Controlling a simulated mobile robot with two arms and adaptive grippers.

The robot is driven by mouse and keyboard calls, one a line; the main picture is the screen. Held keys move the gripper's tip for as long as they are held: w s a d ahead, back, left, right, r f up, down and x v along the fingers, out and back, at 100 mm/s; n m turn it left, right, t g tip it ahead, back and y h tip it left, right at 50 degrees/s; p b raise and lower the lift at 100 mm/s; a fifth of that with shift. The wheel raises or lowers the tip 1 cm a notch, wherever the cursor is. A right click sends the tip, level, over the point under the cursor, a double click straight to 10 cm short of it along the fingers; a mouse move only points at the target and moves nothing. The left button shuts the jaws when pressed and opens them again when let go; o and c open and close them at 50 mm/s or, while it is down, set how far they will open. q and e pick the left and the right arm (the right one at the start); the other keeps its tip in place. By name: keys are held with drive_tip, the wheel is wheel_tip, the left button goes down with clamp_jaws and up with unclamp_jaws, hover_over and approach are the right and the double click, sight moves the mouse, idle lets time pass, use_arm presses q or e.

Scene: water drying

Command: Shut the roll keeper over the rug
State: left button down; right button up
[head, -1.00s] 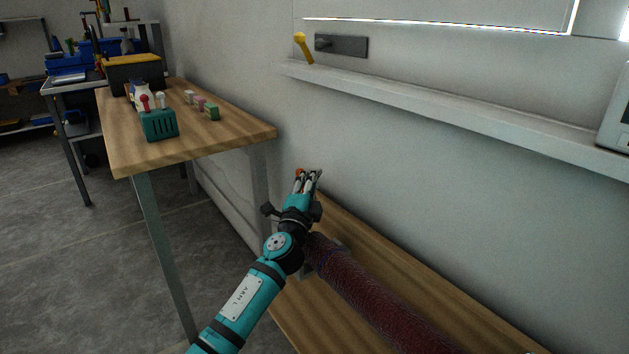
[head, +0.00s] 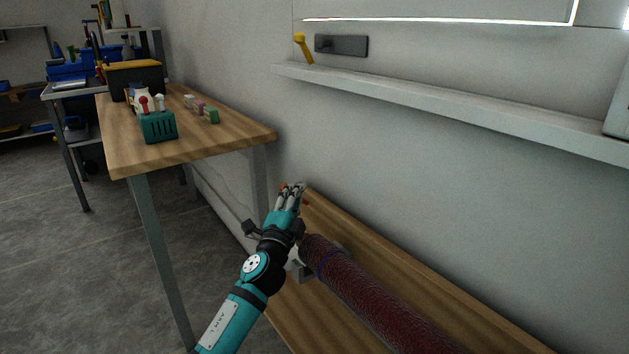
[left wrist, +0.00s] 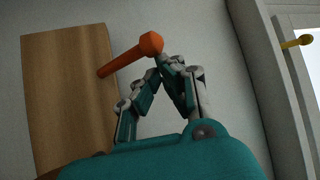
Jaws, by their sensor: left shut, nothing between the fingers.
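The rug (head: 375,295) is a dark red roll lying along the wooden bench by the wall. A grey bracket (head: 303,271), probably the roll keeper, shows at the rug's near end; my arm hides part of it, and I cannot tell how its parts sit. An orange rod with a thicker end (left wrist: 135,56) shows in the left wrist view, against the wood and the wall; only a speck of orange shows in the head view. My left gripper (head: 294,190) is shut and empty, beyond the rug's end, with its fingertips (left wrist: 168,60) beside the orange end. My right gripper is out of view.
A wooden table (head: 190,148) on the left holds a teal caddy (head: 158,126) and small blocks. A white wall ledge (head: 430,104) runs above the bench (head: 400,260), with a yellow handle (head: 303,46) over it. Bare bench lies between rug and wall.

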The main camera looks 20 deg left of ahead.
use_arm(q)
drive_tip(key=a+f+v, duration=0.1)
drive_tip(key=f+v, duration=0.1)
drive_tip(key=v, duration=1.2)
drive_tip(key=shift+a+f+b, duration=0.2)
drive_tip(key=shift+f+b, duration=0.05)
drive_tip(key=shift+b, duration=0.15)
drive_tip(key=shift+w, duration=0.1)
